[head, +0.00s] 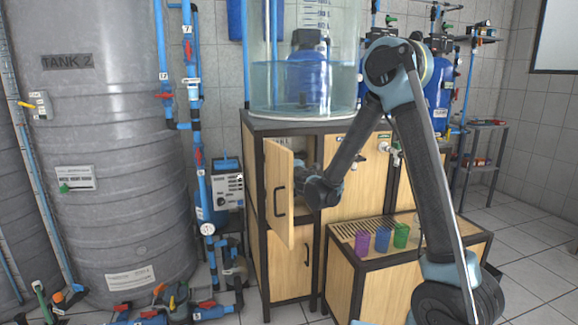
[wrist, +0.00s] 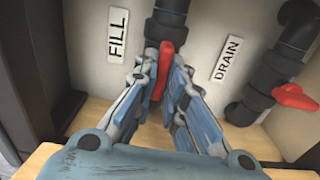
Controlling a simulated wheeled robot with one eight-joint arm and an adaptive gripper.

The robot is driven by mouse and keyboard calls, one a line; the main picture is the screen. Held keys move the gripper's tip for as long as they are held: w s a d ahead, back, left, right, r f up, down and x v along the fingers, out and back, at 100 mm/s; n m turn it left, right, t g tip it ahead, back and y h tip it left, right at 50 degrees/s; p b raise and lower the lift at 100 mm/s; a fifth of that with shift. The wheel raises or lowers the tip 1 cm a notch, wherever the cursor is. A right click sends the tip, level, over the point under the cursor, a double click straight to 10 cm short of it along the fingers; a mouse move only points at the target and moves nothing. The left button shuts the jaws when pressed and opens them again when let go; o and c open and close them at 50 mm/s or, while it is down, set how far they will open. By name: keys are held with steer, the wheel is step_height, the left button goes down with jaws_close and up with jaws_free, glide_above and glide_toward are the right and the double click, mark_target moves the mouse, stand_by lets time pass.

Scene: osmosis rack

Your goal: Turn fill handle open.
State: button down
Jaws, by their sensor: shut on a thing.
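The red fill handle (wrist: 166,62) shows in the wrist view, on a dark pipe beside the FILL label (wrist: 118,36). My gripper (wrist: 164,78) is shut on it, with one finger on each side. The handle's long side runs up and down in the picture, roughly along the visible pipe; the fingers hide part of the valve. In the head view my gripper (head: 310,178) reaches into the open cabinet (head: 256,190) under the clear tank, and the handle is hidden there.
The red drain handle (wrist: 296,97) sits to the right on its own dark pipe, beside the DRAIN label (wrist: 227,58). The cabinet door (head: 278,193) stands open left of my gripper. Purple, blue and green cups (head: 382,240) stand on a low bench below my arm.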

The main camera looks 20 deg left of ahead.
steer(key=shift+s, duration=0.1)
stand_by(0.4)
steer(key=c, duration=1.7)
jaws_free()
steer(key=shift+f, duration=0.1)
steer(key=shift+o, duration=0.2)
steer(key=v, duration=0.7)
steer(key=shift+d, duration=0.15)
